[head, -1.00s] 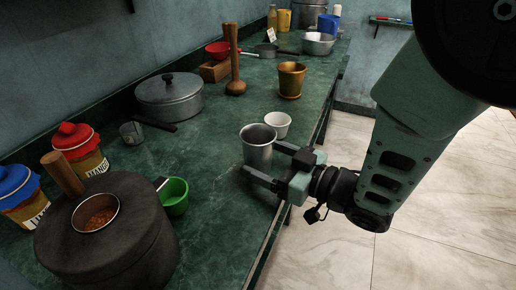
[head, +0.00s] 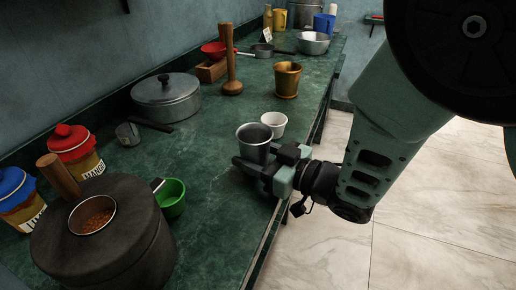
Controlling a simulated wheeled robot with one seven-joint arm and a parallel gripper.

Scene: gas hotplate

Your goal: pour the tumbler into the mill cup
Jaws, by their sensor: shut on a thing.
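The metal tumbler (head: 253,148) stands upright near the right edge of the green counter. My gripper (head: 258,163) reaches it from the right, with its fingers shut on the tumbler's sides low down. The tumbler's inside is dark and I cannot tell what it holds. The mill (head: 110,245) is a squat dark drum with a wooden handle at the front left. The mill cup (head: 88,228) is a round, metal-rimmed opening in its top, with brown-orange grains inside.
A white cup (head: 274,120) stands just behind the tumbler. A green cup (head: 171,198) sits beside the mill, between it and the tumbler. Red-lidded (head: 76,150) and blue-lidded (head: 18,195) jars stand left. A lidded pot (head: 165,98) and brass cup (head: 287,80) are farther back.

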